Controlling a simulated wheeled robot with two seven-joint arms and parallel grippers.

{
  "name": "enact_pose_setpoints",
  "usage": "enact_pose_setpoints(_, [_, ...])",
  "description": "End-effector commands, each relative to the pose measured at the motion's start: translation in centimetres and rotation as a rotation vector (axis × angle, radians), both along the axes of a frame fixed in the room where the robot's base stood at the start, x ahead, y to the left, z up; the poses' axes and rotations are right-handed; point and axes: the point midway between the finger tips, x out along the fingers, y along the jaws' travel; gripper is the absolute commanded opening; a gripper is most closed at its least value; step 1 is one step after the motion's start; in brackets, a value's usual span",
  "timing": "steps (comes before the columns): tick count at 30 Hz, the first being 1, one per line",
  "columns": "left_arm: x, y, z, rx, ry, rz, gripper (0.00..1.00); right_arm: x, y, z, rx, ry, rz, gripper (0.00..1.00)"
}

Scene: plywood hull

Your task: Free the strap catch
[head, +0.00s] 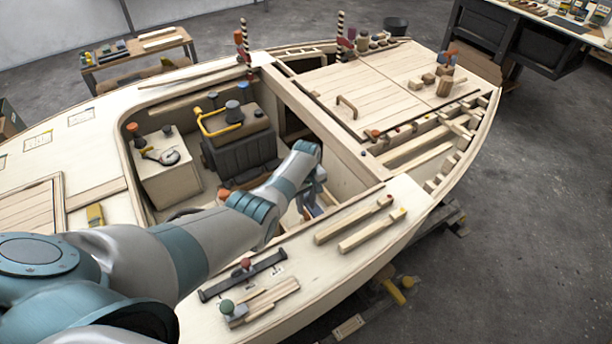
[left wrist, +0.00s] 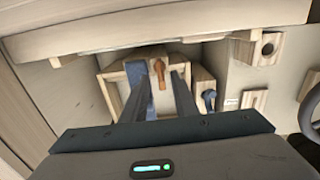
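The strap catch looks to be the orange-brown lever (left wrist: 160,72) on a pale wooden box in the left wrist view. A blue strap (left wrist: 136,72) runs over that box beside it. My left gripper (left wrist: 164,75) points toward the box with its two dark fingers apart; the lever shows between the fingertips. I cannot tell whether they touch it. In the head view my left arm reaches down into the open cockpit, and the gripper is mostly hidden behind the wrist. My right gripper is not in view.
A wooden ledge (left wrist: 150,28) crosses close above the fingers. A dark blue knob (left wrist: 208,97) sits on a wooden block to the right. The cockpit also holds a dark box with a yellow handle (head: 222,127). Wooden bars (head: 352,220) lie on the near side deck.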

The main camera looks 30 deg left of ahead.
Motion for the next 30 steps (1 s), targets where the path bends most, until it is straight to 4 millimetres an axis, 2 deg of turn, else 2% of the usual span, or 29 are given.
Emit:
enact_pose_setpoints(1, [0.0,0.0,0.9,0.0,-0.001,0.0,0.27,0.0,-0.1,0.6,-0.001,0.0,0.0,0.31])
enact_pose_setpoints(13, [0.0,0.1,6.6,0.0,-0.004,0.001,0.27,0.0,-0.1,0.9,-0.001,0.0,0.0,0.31])
enact_pose_setpoints(24, [0.1,0.1,12.6,0.002,-0.005,0.001,0.27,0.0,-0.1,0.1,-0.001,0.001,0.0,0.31])
enact_pose_setpoints(30, [0.1,0.1,14.6,0.001,-0.003,0.001,0.27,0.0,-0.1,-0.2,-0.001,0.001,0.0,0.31])
